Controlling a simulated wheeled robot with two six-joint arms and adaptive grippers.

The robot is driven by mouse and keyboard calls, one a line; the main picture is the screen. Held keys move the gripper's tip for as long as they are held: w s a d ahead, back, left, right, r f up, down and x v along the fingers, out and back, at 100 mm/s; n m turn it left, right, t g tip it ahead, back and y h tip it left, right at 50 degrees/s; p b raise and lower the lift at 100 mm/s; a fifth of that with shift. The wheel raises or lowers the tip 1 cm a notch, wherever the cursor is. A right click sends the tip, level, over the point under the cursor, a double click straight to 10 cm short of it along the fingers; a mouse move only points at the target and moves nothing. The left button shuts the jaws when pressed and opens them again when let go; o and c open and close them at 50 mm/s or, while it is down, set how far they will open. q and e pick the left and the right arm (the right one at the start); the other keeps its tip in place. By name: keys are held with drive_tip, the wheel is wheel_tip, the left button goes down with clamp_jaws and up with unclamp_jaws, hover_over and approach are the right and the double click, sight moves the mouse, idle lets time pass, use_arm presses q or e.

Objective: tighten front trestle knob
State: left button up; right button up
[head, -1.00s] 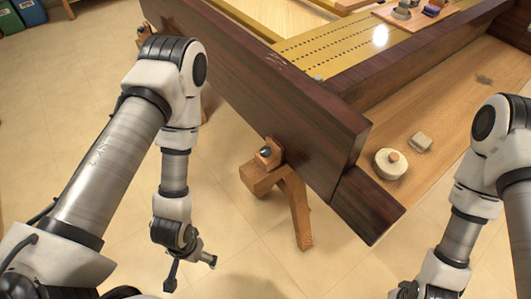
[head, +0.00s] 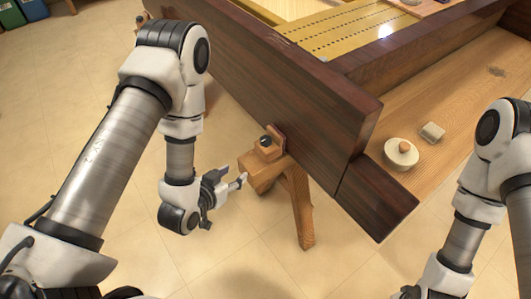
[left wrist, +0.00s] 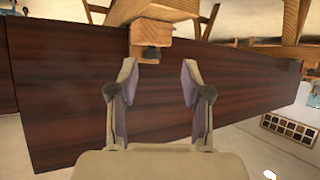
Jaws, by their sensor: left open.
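The front trestle (head: 302,205) is light wood and stands under the near corner of the dark wooden piano case (head: 290,110). Its knob (head: 266,141) is small and dark, on a wooden block against the case side. My left gripper (head: 241,181) is open and empty, to the left of and a little below the knob, near the trestle beam's end. In the left wrist view the knob (left wrist: 149,54) shows just beyond the open fingers (left wrist: 159,72), nearer the left finger, and apart from both. My right gripper is out of frame; only its arm shows.
A compartmented tray (left wrist: 287,128) shows at right in the left wrist view. The tiled floor (head: 260,250) around the trestle is clear.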

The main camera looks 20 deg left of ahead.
sight(263, 144)
use_arm(q)
drive_tip(key=w+d+t+b, duration=0.1)
drive_tip(key=w+b, duration=0.1)
drive_tip(key=b, duration=0.2)
drive_tip(key=w+f+m+t+h+b, duration=0.1)
drive_tip(key=w+t+b, duration=0.1)
drive_tip(key=b, duration=0.3)
drive_tip(key=w+d+f+t+h+b, duration=0.1)
drive_tip(key=w+t+b, duration=0.1)
drive_tip(key=w+b, duration=0.2)
drive_tip(key=shift+w+d+b, duration=0.1)
drive_tip(key=shift+d+b, duration=0.2)
drive_tip(key=shift+b, duration=0.4)
drive_tip(key=x, duration=0.7)
drive_tip(key=shift+b, duration=0.3)
drive_tip(key=c, duration=0.9)
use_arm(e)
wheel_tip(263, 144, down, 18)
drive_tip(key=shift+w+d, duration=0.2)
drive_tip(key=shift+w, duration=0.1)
